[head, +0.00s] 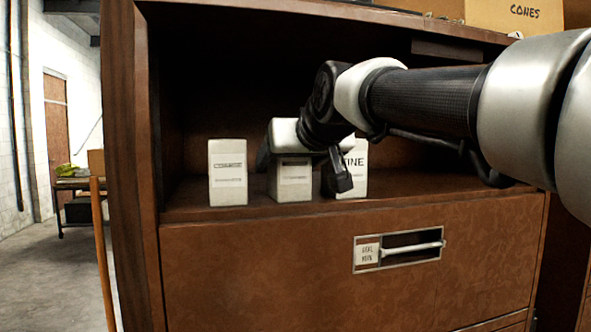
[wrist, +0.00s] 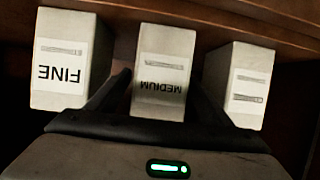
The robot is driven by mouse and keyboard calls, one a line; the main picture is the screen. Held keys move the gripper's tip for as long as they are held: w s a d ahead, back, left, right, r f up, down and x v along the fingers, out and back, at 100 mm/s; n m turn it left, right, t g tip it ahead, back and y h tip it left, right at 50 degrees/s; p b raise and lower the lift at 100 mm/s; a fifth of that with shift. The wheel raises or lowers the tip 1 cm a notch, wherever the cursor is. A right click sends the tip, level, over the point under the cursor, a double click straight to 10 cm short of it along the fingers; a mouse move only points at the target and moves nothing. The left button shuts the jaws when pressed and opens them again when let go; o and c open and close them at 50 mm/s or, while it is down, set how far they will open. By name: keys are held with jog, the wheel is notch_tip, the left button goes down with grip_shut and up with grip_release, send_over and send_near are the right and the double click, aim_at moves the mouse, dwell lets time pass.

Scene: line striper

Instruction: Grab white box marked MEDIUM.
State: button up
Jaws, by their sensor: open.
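The white box marked MEDIUM (wrist: 162,75) stands on the cabinet shelf, in the middle of a row of three; its label reads upside down in the wrist view. In the head view the same box (head: 290,188) shows below my gripper, which hides its top. My gripper (wrist: 160,88) is open, with one dark finger on each side of the MEDIUM box. In the head view my gripper (head: 303,165) hangs over the box, its right finger in front of the FINE box. I cannot tell whether either finger touches a box.
The white FINE box (wrist: 70,60) and the third white box (wrist: 238,85) stand close on either side. In the head view the COARSE box (head: 228,172) is at left and the FINE box (head: 352,178) at right. A drawer with a handle (head: 412,249) is below the shelf (head: 185,203).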

jog(key=shift+w+a+f, duration=0.1)
jog(key=shift+w+f, duration=0.1)
jog(key=shift+w, duration=0.35)
jog(key=c, duration=1.2)
jog(key=shift+r, duration=0.1)
